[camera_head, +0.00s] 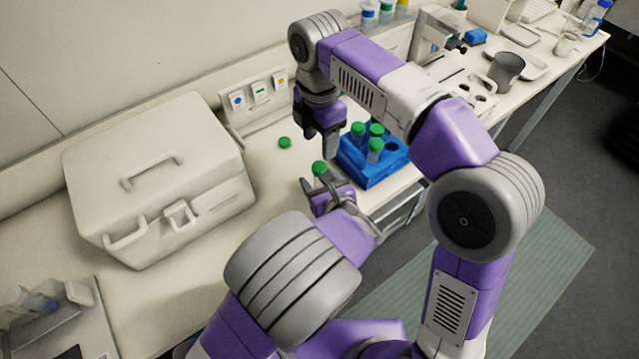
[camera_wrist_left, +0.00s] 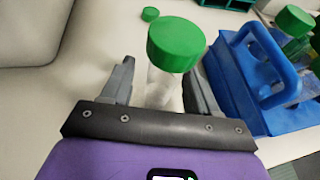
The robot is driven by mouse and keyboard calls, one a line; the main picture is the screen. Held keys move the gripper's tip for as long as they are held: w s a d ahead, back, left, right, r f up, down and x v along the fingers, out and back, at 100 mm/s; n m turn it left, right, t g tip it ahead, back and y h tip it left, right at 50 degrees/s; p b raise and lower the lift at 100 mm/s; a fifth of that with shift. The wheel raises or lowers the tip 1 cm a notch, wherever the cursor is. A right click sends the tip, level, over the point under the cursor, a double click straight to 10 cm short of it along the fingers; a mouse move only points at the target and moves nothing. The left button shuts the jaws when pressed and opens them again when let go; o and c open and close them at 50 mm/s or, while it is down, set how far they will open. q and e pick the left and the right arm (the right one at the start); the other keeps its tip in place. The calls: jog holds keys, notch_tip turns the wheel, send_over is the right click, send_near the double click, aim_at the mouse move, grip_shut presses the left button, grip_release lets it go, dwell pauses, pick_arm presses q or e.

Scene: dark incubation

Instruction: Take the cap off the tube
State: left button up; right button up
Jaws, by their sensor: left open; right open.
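A clear tube with a green cap (camera_head: 319,168) is at my left gripper (camera_head: 318,184). In the left wrist view the tube (camera_wrist_left: 163,88) is upright between the two open fingers, with its green cap (camera_wrist_left: 176,45) on top, above the fingers. Whether the fingers touch it, and what its lower end rests on, I cannot tell. My right gripper (camera_head: 327,140) is open and empty, pointing down just behind and above the capped tube. A loose green cap (camera_head: 285,142) lies on the bench to the left; it also shows in the left wrist view (camera_wrist_left: 150,14).
A blue rack (camera_head: 368,176) with several green-capped tubes (camera_head: 375,148) stands just right of the grippers. A large white case (camera_head: 150,185) stands to the left. A panel with coloured squares (camera_head: 258,98) is at the wall.

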pick_arm(q)
grip_shut()
dwell(0.3)
